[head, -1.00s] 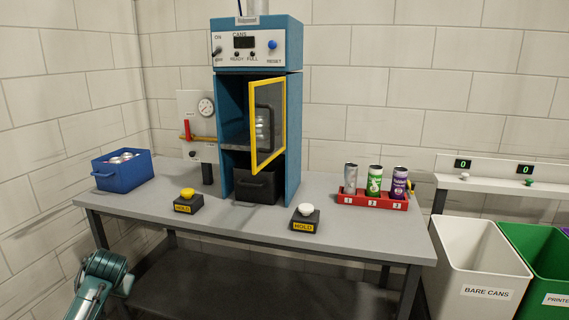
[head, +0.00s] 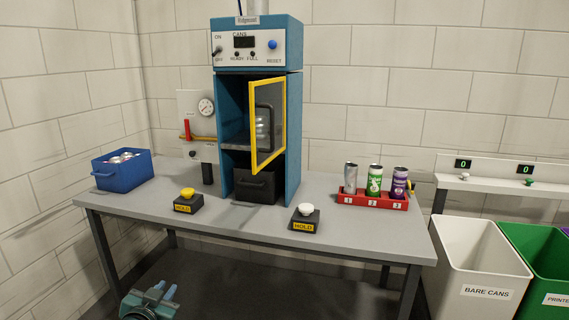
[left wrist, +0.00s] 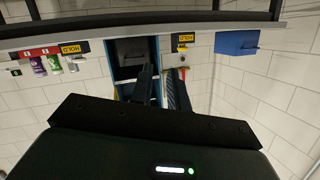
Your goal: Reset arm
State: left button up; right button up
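My left gripper (head: 158,292) is low at the bottom left of the head view, in front of the table and below its top. In the left wrist view its two dark fingers (left wrist: 160,75) stand apart with nothing between them, so it is open and empty. That view is upside down. The blue can machine (head: 222,135) stands on the table (head: 260,222) with its yellow-framed door (head: 268,125) swung open. Cans are partly visible behind the door. My right gripper is in neither view.
A blue bin (head: 122,175) of cans is at the table's left. Yellow (head: 188,201) and white (head: 305,217) HOLD buttons sit near the front edge. A red rack (head: 372,202) holds three cans. White (head: 482,260) and green (head: 540,262) bins stand right. The table's front edge lies near my left arm.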

pick_arm(q)
jog(key=s+d+f+g+h, duration=0.1)
jog(key=s+d+f, duration=0.3)
jog(key=s, duration=0.6)
jog(key=s+d+f+g+h, duration=0.1)
jog(key=s+d+f, duration=0.4)
jog(key=s, duration=0.6)
jog(key=s+d+f+g+h, duration=0.1)
jog(key=s+d+f+g, duration=0.2)
jog(key=s, duration=0.7)
notch_tip(320, 180, down, 2)
jog(key=shift+s+d+f+n, duration=0.15)
jog(key=shift+d+f+n, duration=0.2)
jog(key=shift+d, duration=0.3)
